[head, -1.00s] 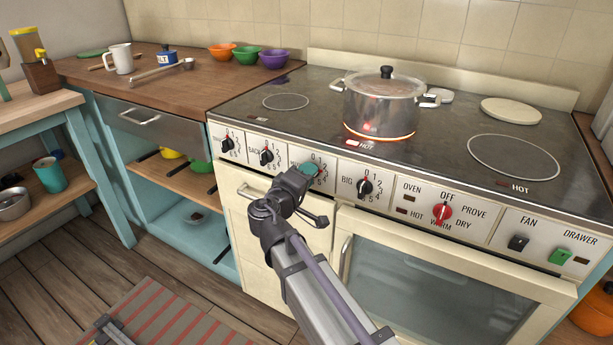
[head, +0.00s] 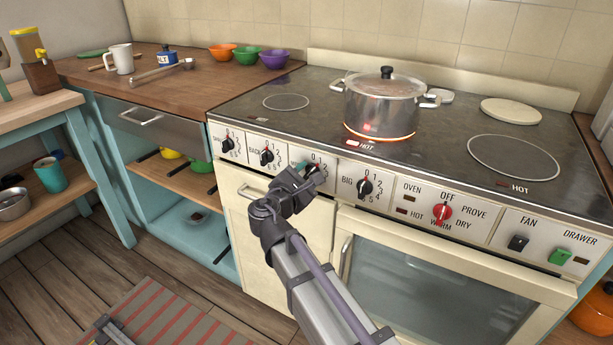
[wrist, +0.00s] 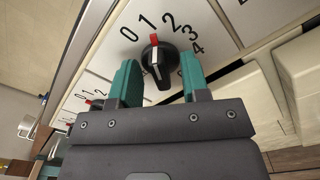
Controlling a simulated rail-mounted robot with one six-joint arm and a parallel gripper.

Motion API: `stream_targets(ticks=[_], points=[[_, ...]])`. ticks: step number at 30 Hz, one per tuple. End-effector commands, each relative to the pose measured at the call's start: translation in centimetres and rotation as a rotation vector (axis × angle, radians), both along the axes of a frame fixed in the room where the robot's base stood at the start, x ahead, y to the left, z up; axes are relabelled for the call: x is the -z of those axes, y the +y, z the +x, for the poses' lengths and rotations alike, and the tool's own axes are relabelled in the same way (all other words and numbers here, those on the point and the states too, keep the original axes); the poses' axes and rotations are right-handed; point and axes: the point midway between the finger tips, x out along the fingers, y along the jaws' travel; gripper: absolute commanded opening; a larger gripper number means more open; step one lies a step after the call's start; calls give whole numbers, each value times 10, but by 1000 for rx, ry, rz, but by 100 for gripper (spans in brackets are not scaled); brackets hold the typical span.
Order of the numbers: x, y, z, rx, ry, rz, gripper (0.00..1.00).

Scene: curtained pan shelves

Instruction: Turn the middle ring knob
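The middle ring knob (wrist: 158,62) is black with a red-and-white pointer. In the wrist view it sits between my gripper's two teal fingers, and its pointer is close to the 1. My gripper (wrist: 158,85) is open, with a gap visible on each side of the knob. In the head view my gripper (head: 308,180) is at the third dial panel from the left and hides much of that knob. A steel pot (head: 382,105) stands on a ring that glows red.
Other dials flank it: the back knob (head: 267,157) on the left and the BIG knob (head: 364,187) on the right. The red oven knob (head: 442,212) is further right. The oven door handle (head: 346,258) is below.

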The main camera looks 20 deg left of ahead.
Motion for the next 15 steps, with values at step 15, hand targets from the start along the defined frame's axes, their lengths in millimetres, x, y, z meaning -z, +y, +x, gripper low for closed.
stream_targets(ticks=[15], points=[[1,2,-8,-2,1,2,42]])
